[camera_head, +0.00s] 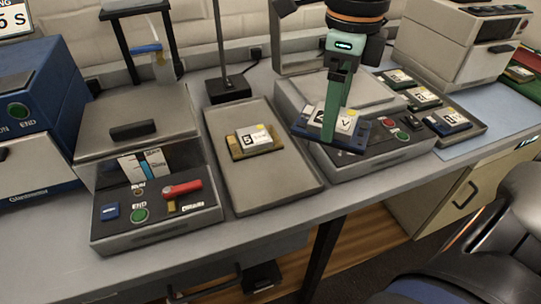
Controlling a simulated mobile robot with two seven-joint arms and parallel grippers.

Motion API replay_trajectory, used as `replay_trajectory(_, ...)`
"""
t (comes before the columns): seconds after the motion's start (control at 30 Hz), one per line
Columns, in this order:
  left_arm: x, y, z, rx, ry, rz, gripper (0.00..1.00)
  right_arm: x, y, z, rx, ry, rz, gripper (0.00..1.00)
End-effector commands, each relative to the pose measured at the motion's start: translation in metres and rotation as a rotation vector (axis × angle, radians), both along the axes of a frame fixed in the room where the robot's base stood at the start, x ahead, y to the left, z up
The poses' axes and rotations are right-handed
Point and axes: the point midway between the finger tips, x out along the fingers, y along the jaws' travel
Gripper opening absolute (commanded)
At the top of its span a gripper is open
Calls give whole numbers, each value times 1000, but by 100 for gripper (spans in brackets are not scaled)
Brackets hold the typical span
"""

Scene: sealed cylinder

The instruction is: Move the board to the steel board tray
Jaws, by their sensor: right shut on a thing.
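My right gripper (331,122) comes down from the top with green fingers. It is shut on a dark blue board (353,137) with a white numbered label. The board is over the front of the grey machine with a control panel (392,143), right of the middle tray; I cannot tell its exact height. A flat grey steel tray (268,192) lies in the middle of the bench. A brownish-gold board (238,152) with a white label lies in it. My left gripper is not in view.
Another tray (470,132) at the right holds several labelled boards. A grey press-like machine (145,235) with a red handle (183,188) stands left of the middle tray. A black stand (228,90) with a pole is behind it. The tray's front part is bare.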

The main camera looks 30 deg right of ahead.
Motion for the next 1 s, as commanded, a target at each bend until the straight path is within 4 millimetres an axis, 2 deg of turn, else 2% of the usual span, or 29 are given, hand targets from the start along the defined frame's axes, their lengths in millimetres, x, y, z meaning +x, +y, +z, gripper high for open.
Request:
replay_trajectory(0.23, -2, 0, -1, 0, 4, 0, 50, 32, 33, -22, -3, 5, 2, 17)
replay_trajectory(0.33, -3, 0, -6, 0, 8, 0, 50, 43, 44, -43, -2, 7, 2, 17)
replay_trajectory(0.5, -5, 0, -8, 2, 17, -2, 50, 57, 58, -65, -1, 3, 1, 17)
replay_trajectory(0.77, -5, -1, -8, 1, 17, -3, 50, 65, 67, -78, 0, 0, 0, 17)
replay_trajectory(1.0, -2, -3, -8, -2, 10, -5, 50, 66, 67, -109, 1, 2, -1, 17)
